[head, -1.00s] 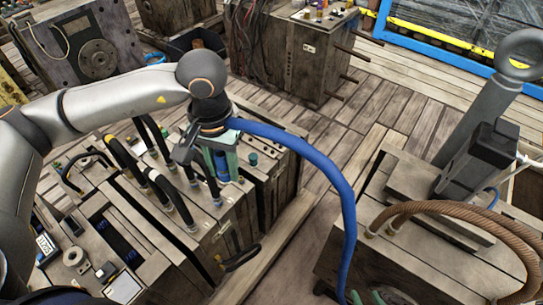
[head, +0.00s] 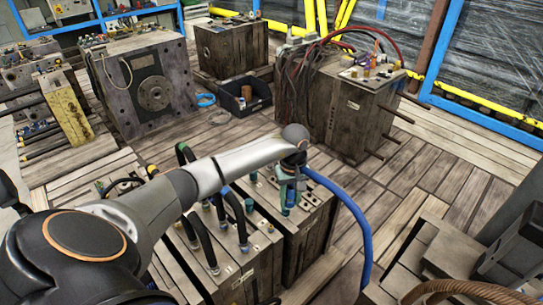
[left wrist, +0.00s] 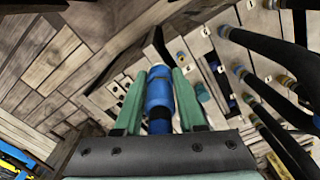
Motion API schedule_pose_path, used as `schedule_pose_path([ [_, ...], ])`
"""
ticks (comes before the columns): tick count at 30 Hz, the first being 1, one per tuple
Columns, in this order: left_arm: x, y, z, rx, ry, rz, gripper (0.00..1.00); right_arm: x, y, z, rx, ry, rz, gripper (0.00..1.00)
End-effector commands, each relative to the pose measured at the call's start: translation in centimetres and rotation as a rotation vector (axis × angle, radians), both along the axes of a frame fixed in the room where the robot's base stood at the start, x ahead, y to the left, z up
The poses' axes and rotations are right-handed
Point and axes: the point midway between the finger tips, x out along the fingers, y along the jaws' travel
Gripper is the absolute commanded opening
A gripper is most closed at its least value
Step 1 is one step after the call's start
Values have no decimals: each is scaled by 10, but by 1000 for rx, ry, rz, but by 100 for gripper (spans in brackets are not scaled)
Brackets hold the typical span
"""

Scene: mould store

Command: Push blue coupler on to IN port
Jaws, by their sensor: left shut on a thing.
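My left gripper (head: 287,192) is over the top of a wooden-looking mould block (head: 310,222). In the left wrist view its green fingers (left wrist: 160,105) are shut on the blue coupler (left wrist: 158,88), one on each side. A blue hose (head: 356,215) runs from the gripper to the right and down. No IN label is readable. My right gripper is not in view.
Black hoses (head: 238,215) stand on the neighbouring block, close to the left gripper. More mould blocks (head: 140,85) and a dark bin (head: 245,97) stand behind. A brown hose (head: 465,290) is at lower right. Plank floor (head: 420,150) is free on the right.

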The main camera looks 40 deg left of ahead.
Motion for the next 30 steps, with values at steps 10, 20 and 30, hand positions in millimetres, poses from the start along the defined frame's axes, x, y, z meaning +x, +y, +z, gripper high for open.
schedule_pose_path([
  [10, -24, 50, -55, 0, -3, 196, 0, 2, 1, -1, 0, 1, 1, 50],
  [20, -25, 50, -74, -2, -3, 198, 0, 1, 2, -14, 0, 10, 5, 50],
  [30, -24, 51, -109, -1, -4, 197, 0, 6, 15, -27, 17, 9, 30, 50],
])
